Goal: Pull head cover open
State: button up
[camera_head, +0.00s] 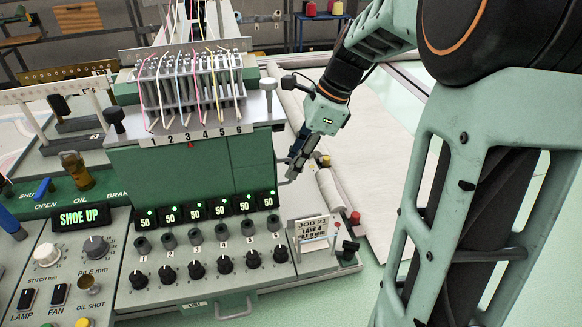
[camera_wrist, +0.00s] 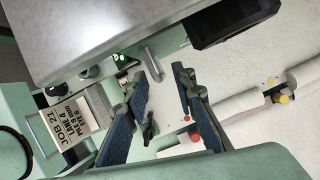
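The head cover (camera_head: 190,168) is the green front panel of the tufting head, under the metal plate numbered 1 to 6. It looks closed. A short grey metal bar (camera_wrist: 152,62) sticks out beside the head in the wrist view; I cannot tell for sure that it is the cover's handle. My gripper (camera_head: 297,165) is at the right side of the head, near the cover's right edge. In the wrist view my gripper (camera_wrist: 160,82) has its two blue-padded fingers apart, with the bar's end between or just beyond their tips. Contact cannot be told.
Below the cover is a control panel (camera_head: 205,287) with several black knobs and lit "50" displays. A JOB 21 card (camera_head: 313,236) stands at its right end. A black knob on a post (camera_head: 288,82) rises near my wrist. Pale cloth (camera_head: 375,150) lies to the right, with a white roller (camera_head: 330,190).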

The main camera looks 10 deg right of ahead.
jog(key=shift+x, duration=0.95)
grip_shut()
